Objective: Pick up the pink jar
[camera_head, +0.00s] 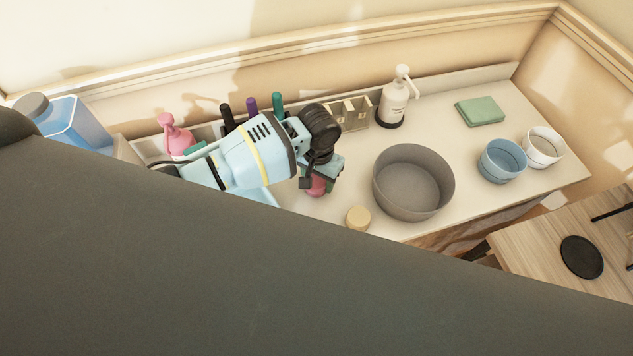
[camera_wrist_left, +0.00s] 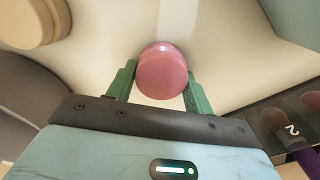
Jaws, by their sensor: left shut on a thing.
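A small pink jar (camera_wrist_left: 162,73) stands between the two green fingers of my left gripper (camera_wrist_left: 161,92) in the left wrist view. The fingers are shut on its sides. In the head view the pink jar (camera_head: 317,187) shows only in part below my left gripper (camera_head: 318,181), whose wrist and fingers cover much of it. It is at or just above the white counter; I cannot tell whether it touches. My right gripper is in neither view.
A large grey bowl (camera_head: 413,183) stands right of the jar, with a round tan lidded item (camera_head: 358,217) near the front edge. A soap pump (camera_head: 393,100), a pink bottle (camera_head: 175,137), a blue cup (camera_head: 502,161) and a white cup (camera_head: 543,148) also stand on the counter. A dark surface fills the foreground.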

